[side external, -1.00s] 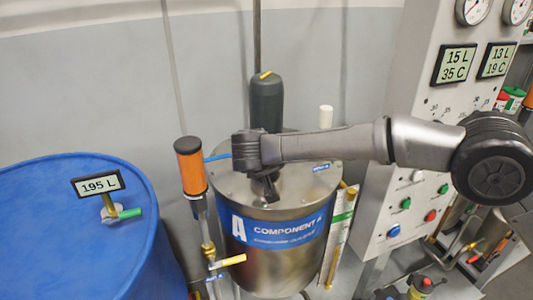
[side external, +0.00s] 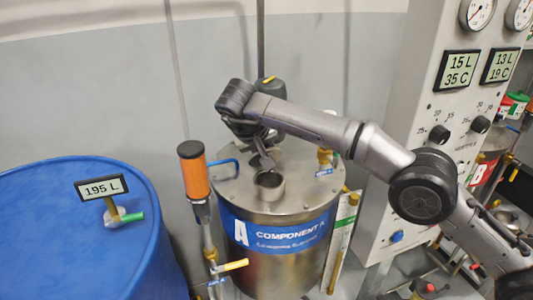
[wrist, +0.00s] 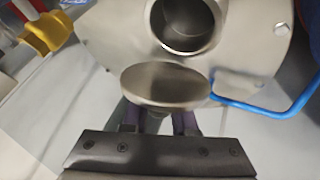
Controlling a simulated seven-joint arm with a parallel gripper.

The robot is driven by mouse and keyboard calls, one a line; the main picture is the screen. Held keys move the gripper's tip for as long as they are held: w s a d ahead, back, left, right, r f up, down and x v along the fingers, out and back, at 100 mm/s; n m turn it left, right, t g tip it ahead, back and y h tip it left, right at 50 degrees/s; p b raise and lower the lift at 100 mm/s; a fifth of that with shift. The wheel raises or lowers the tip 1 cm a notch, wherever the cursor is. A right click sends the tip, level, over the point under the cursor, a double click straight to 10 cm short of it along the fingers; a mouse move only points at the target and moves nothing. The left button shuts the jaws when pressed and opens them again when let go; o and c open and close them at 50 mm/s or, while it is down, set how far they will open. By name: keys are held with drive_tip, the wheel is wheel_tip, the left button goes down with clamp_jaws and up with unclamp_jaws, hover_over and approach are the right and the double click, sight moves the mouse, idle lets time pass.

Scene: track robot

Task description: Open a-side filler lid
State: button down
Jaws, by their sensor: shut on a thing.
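The A-side tank (side external: 285,262) is a steel drum with a blue "COMPONENT A" band. Its filler neck (side external: 269,188) stands on the top plate with its round mouth uncovered; the wrist view looks into the dark opening (wrist: 188,22). The round steel filler lid (wrist: 166,84) is off the mouth and tilted beside it, close to its rim. My gripper (side external: 262,161) is just behind the neck, above the tank top. In the wrist view my gripper (wrist: 155,118) is shut on the lid from its far side; the lid hides the fingertips and exact grip.
An orange cylinder (side external: 193,170) on a pipe stands left of the tank. A blue drum (side external: 60,235) is at left, a control panel (side external: 425,120) at right.

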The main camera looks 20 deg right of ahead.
drive_tip(key=shift+w+r, duration=0.1)
drive_tip(key=shift+w, duration=0.05)
idle(0.6)
drive_tip(key=c, duration=0.7)
unclamp_jaws()
drive_tip(key=shift+s, duration=0.25)
